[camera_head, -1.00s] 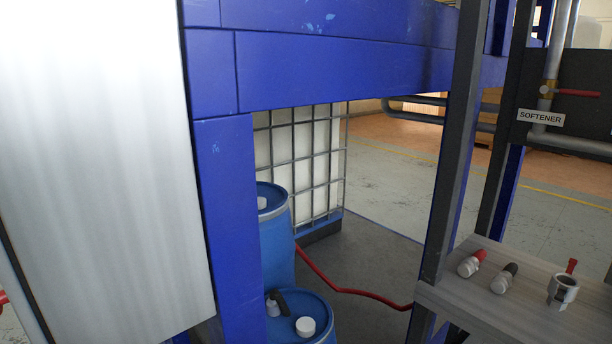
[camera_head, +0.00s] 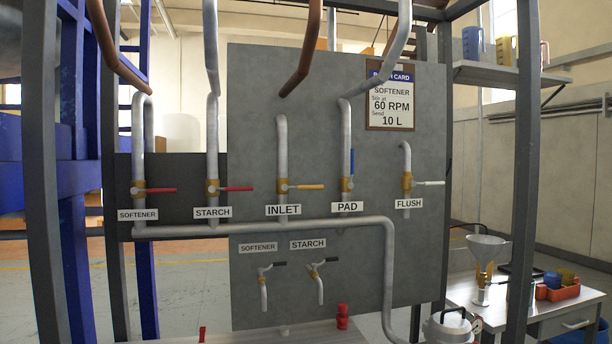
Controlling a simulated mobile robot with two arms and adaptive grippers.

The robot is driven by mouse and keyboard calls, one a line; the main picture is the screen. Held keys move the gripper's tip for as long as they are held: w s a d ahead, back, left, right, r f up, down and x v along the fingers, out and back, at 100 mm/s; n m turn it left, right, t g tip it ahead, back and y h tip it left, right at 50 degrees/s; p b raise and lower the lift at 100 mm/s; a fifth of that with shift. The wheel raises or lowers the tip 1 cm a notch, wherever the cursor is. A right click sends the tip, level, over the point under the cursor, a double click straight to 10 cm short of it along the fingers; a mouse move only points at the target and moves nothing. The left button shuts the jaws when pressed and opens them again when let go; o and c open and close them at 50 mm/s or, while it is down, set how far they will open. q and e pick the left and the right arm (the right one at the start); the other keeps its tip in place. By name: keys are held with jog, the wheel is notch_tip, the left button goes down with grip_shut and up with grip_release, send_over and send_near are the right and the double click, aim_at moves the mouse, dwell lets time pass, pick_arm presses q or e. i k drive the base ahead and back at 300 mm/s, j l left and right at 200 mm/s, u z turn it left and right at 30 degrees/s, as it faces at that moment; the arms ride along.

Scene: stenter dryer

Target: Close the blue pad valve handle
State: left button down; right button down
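The blue pad valve handle (camera_head: 351,163) is on the valve panel (camera_head: 250,140), right of the middle of the head view. It points upward, in line with its vertical pipe (camera_head: 346,125). Its brass valve body (camera_head: 347,185) sits just above the PAD label (camera_head: 347,207). Neither of my grippers is in view, so nothing of mine is seen touching the handle.
The red softener handle (camera_head: 161,190), red starch handle (camera_head: 236,189), yellow inlet handle (camera_head: 309,187) and white flush handle (camera_head: 430,183) lie horizontal. Grey frame posts (camera_head: 524,150) flank the panel. A side table (camera_head: 470,292) with a funnel (camera_head: 487,249) stands at right.

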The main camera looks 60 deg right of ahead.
aim_at(350, 185)
jog(key=z, duration=2.3)
jog(key=i+u, duration=0.1)
jog(key=i, duration=0.3)
